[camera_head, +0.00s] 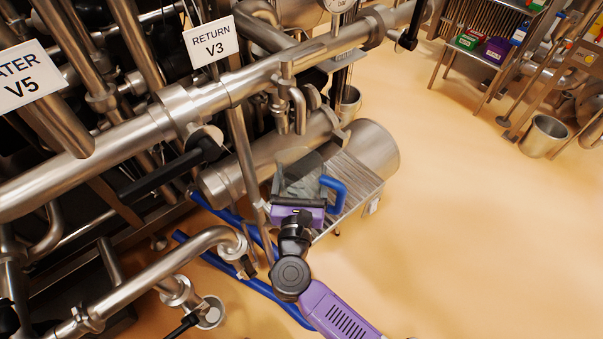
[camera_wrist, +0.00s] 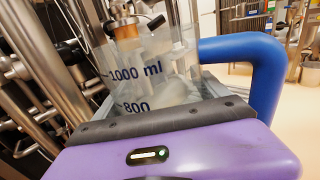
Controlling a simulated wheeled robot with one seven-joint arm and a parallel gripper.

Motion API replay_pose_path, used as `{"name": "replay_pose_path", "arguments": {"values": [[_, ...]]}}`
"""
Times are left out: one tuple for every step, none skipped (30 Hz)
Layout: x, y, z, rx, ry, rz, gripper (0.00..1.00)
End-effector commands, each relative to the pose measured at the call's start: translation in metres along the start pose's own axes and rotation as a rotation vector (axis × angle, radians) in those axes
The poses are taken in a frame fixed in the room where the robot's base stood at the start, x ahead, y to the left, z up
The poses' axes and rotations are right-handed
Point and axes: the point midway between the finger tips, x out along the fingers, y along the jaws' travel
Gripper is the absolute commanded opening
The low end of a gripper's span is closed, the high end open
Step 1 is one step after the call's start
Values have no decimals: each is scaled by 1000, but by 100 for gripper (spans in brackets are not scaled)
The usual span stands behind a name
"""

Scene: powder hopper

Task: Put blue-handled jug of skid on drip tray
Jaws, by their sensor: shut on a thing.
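The clear jug (camera_head: 298,178) has a blue handle (camera_head: 335,192) on its right side. My gripper (camera_head: 298,203) is shut on the jug, on the side facing me. In the wrist view the jug (camera_wrist: 150,72) fills the upper middle, with 1000 ml and 800 marks, and its blue handle (camera_wrist: 250,62) is at right. The slatted metal drip tray (camera_head: 362,182) lies behind and to the right of the jug. The jug overlaps the tray's left part in the head view. I cannot tell whether it touches the slats. The jug hides that part of the tray.
Steel pipes (camera_head: 150,140) crowd the left, with a RETURN V3 sign (camera_head: 211,42). A steel cylinder (camera_head: 372,150) is behind the tray. Blue hoses (camera_head: 270,287) run on the floor below. A bucket (camera_head: 543,136) and shelf stand far right. Floor between is clear.

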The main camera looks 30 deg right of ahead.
Motion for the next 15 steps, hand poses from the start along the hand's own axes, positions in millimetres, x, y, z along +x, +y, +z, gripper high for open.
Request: {"name": "replay_pose_path", "arguments": {"values": [[0,0,-3,0,-1,0,37],[0,0,-2,0,0,0,88],[0,0,-2,0,0,0,96],[0,0,-2,0,0,0,100],[0,0,-2,0,0,0,100],[0,0,-2,0,0,0,100],[0,0,-2,0,0,0,100],[0,0,-2,0,0,0,100],[0,0,-2,0,0,0,100],[0,0,-2,0,0,0,100],[0,0,-1,0,0,0,100],[0,0,0,0,0,0,100],[0,0,1,0,0,0,100],[0,0,3,0,0,0,100],[-2,0,2,-1,0,1,100]]}}
